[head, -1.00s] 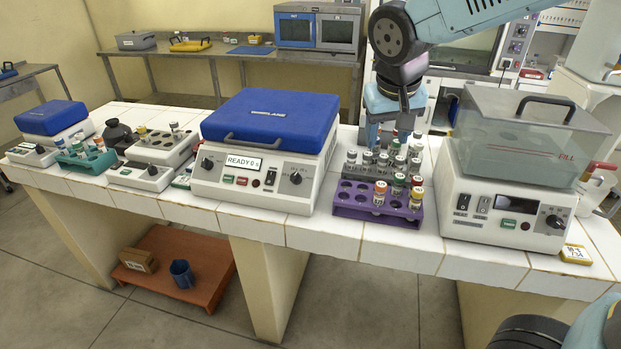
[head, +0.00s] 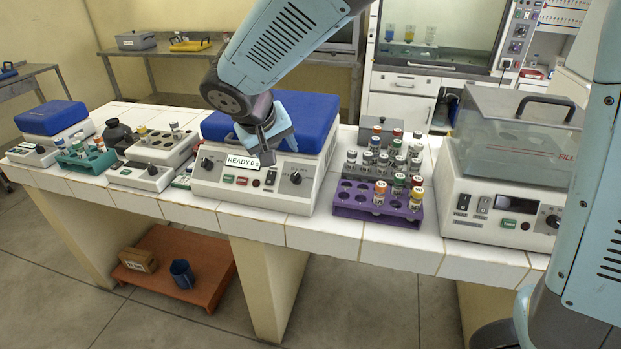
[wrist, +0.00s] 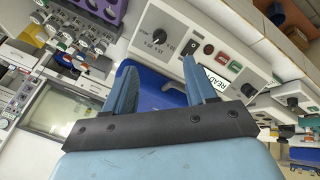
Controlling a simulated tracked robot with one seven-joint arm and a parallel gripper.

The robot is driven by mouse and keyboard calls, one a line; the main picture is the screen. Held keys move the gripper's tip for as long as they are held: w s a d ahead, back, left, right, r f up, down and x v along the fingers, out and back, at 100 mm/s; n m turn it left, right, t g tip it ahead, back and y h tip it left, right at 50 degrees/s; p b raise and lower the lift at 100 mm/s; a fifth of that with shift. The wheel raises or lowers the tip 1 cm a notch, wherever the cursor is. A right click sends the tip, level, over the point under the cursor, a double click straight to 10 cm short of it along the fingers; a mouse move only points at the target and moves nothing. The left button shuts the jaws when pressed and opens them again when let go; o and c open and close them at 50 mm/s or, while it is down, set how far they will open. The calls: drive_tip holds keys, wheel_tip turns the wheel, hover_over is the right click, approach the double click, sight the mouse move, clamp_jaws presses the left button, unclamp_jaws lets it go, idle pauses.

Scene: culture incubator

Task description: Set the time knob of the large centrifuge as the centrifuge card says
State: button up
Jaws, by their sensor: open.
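The large centrifuge (head: 225,190) stands in the middle of the bench, with its blue lid (head: 312,115) shut. Its display (head: 243,162) reads READY 0 s. One knob (head: 207,163) is left of the display and another knob (head: 296,178) is at the right end of the front panel. The right-hand knob (wrist: 160,47) shows in the wrist view with small marks around it, too small to read surely. My gripper (wrist: 158,72) is open and empty. In the head view my gripper (head: 270,140) is above the front panel, apart from the knobs, and partly covers the lid.
A purple rack (head: 350,212) with capped tubes stands right of the centrifuge. A clear-lidded machine (head: 510,212) is further right, partly behind my arm. Smaller devices and a green rack (head: 85,163) stand at the left. The floor before the bench is open.

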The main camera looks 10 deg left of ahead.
sight(294, 177)
drive_tip(key=x, duration=1.3)
drive_tip(key=shift+w+f, duration=0.1)
drive_tip(key=shift+f, duration=0.15)
